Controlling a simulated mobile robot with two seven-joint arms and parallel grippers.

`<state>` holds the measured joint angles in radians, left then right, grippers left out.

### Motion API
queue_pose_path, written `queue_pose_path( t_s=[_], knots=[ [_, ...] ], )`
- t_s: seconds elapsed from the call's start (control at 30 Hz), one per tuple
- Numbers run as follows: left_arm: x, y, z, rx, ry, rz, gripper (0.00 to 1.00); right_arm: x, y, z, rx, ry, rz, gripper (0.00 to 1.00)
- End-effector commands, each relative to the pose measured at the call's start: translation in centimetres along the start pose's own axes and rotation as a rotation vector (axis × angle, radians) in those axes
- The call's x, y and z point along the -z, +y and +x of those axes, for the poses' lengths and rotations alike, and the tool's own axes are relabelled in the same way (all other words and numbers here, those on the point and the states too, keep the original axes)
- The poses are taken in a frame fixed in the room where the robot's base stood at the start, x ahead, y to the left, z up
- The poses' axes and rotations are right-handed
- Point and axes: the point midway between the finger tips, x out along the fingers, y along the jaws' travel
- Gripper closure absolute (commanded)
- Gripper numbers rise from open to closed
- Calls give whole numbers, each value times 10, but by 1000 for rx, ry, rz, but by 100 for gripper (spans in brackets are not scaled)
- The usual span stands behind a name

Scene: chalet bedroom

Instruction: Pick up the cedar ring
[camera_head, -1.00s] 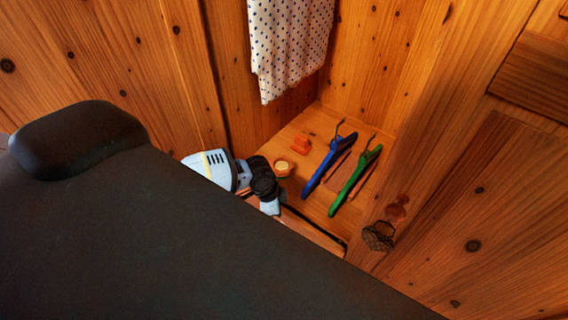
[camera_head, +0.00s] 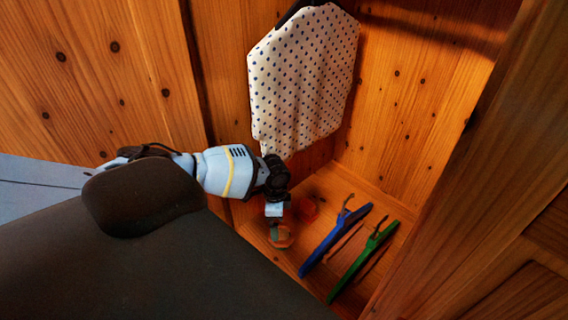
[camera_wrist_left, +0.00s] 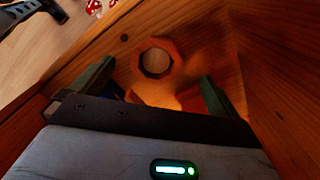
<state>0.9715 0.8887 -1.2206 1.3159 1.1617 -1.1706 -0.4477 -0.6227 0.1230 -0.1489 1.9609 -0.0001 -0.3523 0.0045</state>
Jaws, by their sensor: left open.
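The cedar ring (camera_head: 286,242) is a small orange-brown ring on the wardrobe floor, partly covered by my left gripper in the head view. My left gripper (camera_head: 276,217) is open and empty, above the ring. Its two green-grey fingers (camera_wrist_left: 155,85) stand apart in the wrist view, and the ring is apart from them. My right gripper is not in view.
A blue hanger (camera_head: 335,241) and a green hanger (camera_head: 364,262) lie to the right. A dotted white cloth (camera_head: 305,80) hangs close above. Wooden walls (camera_head: 420,100) enclose the space.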

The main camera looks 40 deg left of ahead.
Motion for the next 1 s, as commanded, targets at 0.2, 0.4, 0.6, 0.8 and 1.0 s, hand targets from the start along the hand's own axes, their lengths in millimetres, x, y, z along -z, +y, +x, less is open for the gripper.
queue_pose_path(
  t_s=[0.2,0.4,0.6,0.8,1.0],
  knots=[
    [0,1,15,-2,-2,0,0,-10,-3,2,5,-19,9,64],
    [1,3,28,-5,-5,0,0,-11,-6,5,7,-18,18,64],
    [2,7,59,-9,-9,0,0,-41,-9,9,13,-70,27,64],
    [4,5,68,-4,-3,-1,0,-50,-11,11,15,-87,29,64],
    [4,4,65,-1,0,-1,7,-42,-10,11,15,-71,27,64]
  ],
)
